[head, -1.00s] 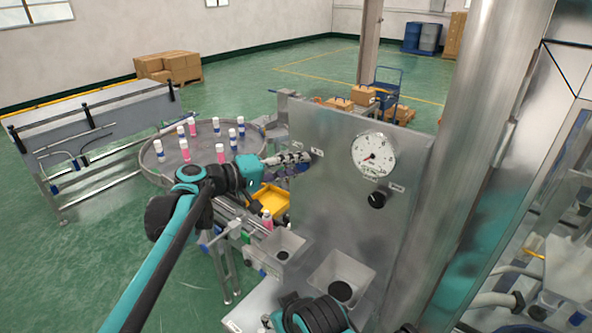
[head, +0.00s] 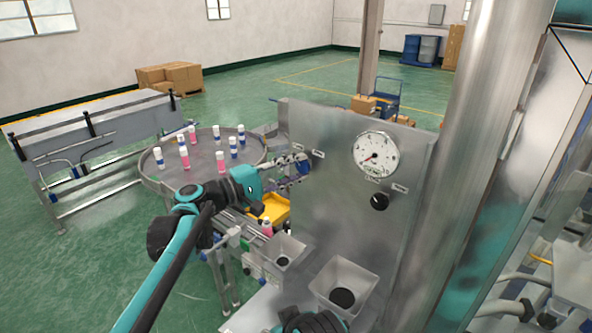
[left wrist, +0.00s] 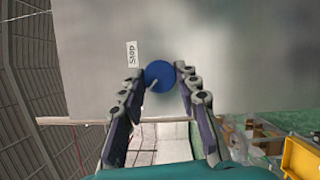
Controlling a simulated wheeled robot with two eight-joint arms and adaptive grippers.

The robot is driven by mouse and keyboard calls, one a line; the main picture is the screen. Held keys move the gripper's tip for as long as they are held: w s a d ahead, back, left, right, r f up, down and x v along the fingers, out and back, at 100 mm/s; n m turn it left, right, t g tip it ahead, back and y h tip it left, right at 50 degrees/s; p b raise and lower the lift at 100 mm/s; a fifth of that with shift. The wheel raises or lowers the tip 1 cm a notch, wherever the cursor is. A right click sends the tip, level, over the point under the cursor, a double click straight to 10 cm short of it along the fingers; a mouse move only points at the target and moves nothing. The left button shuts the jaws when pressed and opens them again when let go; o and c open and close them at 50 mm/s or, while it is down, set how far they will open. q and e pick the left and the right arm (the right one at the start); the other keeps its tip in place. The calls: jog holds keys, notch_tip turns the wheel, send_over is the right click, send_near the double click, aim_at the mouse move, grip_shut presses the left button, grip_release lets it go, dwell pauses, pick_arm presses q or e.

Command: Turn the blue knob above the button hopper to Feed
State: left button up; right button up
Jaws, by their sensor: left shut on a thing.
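The blue knob (left wrist: 160,75) is on the grey metal panel (head: 340,213). In the left wrist view it shows a pale pointer line slanting to the lower left. A "Stop" label (left wrist: 131,54) is at its upper left; no Feed label can be read. My left gripper (head: 298,165) is at the panel's left part, with its fingers on both sides of the knob, shut on it. The left wrist view shows the two fingertips (left wrist: 159,74) against the knob's sides. In the head view the fingers largely hide the knob. My right gripper's fingers are not seen.
Two hoppers, a small one (head: 283,246) and a larger one (head: 343,275), stand below the panel. A gauge (head: 376,154) and a black knob (head: 379,202) are on the panel's right. A yellow tray (head: 270,208) and a round table (head: 160,178) with several bottles lie left.

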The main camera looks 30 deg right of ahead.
pick_arm(q)
jog(key=o, duration=1.2)
jog(key=shift+c, duration=0.2)
jog(key=shift+a, duration=0.1)
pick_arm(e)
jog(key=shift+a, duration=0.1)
pick_arm(q)
jog(key=shift+a, duration=0.1)
jog(key=a, duration=1.1)
jog(key=shift+a+f, duration=0.35)
jog(key=shift+a, duration=0.05)
